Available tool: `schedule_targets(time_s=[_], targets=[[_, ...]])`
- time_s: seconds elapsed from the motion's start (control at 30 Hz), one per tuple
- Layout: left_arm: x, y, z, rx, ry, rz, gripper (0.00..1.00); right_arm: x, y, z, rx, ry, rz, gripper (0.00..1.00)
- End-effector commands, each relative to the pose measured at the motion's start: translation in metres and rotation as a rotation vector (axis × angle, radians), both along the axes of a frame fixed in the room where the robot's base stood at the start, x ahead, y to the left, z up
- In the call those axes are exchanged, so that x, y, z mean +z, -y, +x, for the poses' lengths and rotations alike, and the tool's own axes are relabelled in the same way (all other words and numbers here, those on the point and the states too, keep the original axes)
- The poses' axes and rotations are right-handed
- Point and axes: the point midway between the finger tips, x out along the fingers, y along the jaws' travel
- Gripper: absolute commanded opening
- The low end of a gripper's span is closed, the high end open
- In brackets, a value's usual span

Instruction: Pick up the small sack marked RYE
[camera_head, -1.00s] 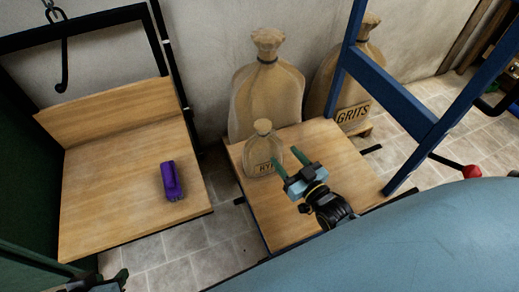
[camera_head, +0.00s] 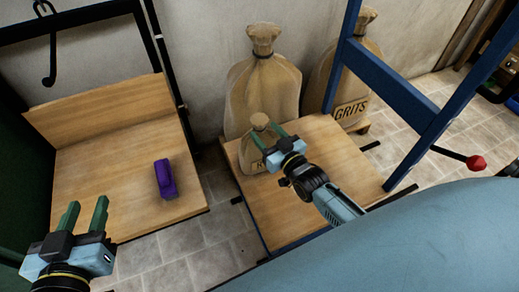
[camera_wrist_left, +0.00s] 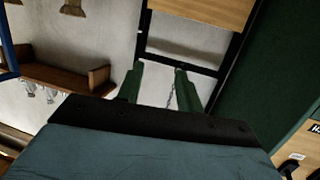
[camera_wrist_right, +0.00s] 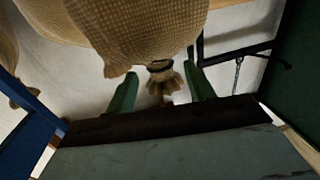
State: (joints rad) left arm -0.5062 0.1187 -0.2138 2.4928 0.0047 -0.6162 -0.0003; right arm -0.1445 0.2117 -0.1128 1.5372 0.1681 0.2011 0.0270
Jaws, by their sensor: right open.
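The small sack marked RYE (camera_head: 247,161) stands upright at the back left of the right-hand wooden platform (camera_head: 318,182). Its lettering is partly covered by my right gripper. My right gripper (camera_head: 271,134) is open at the upper right of the sack in the head view, its fingers reaching past the sack's neck. In the right wrist view a tied sack (camera_wrist_right: 150,25) appears upside down, its neck between the open fingers; no label shows there, so I cannot tell which sack it is. My left gripper (camera_head: 87,212) is open and empty at the lower left.
A large plain sack (camera_head: 262,85) stands right behind the small one. A large GRITS sack (camera_head: 352,112) stands to its right, behind a blue frame (camera_head: 395,85). A purple object (camera_head: 165,178) lies on the left wooden platform (camera_head: 95,185). A red-knobbed lever (camera_head: 476,162) is at the right.

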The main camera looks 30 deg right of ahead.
Motion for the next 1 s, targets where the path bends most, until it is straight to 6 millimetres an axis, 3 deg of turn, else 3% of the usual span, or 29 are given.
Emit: schedule_targets(time_s=[0.5, 0.87, 1.0], targets=[[0.076, 0.015, 0.0, -0.031, 0.458, -0.138, 0.36, -0.001, -0.005, 0.037, 0.0, -0.001, 0.0, 0.53], [0.084, 0.015, -0.002, -0.034, 0.5, -0.153, 0.36, 0.0, -0.005, 0.04, 0.0, -0.001, 0.0, 0.53], [0.084, 0.015, -0.002, -0.034, 0.499, -0.152, 0.36, 0.0, -0.005, 0.04, 0.0, -0.001, 0.0, 0.35]])
